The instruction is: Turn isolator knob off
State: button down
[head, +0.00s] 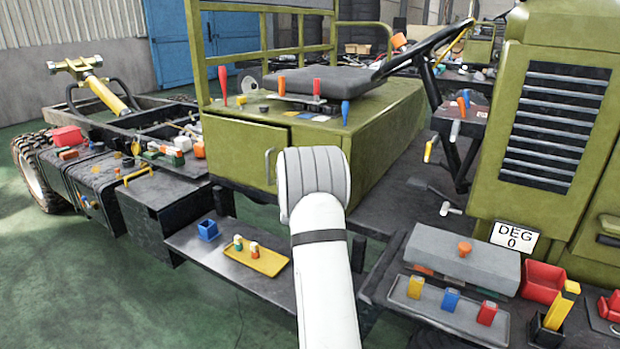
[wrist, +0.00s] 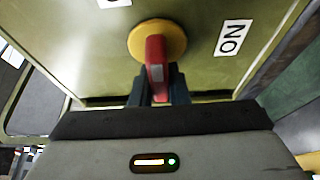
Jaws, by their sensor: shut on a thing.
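The isolator knob (wrist: 155,52) is a red handle on a round yellow plate (wrist: 172,33), fixed to an olive-green panel. In the wrist view it points down the picture, toward my gripper. My gripper (wrist: 160,93) is shut on the red handle, one dark finger on each side. An "ON" label (wrist: 232,37) is to the right of the plate. Another label (wrist: 114,3) is cut off at the top edge and cannot be read. In the head view my white arm reaches toward the green seat box (head: 240,150); the gripper and knob are hidden behind it.
Coloured levers (head: 317,88) stand on the seat box. A steering wheel (head: 425,48) is to its right. A step with a yellow tray (head: 256,262) is at the left of my arm. A grey box (head: 463,258) and red bins (head: 543,281) are at the right.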

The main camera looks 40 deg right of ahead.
jog(key=shift+w+a+f, duration=0.1)
jog(key=shift+a+f, duration=0.1)
jog(key=c, duration=1.6)
grip_release()
jog(key=shift+o, duration=1)
jog(key=shift+d+r, duration=0.1)
jog(key=shift+r, duration=0.05)
jog(key=v, duration=0.7)
jog(key=shift+s+a, duration=0.3)
jog(key=shift+s, duration=0.05)
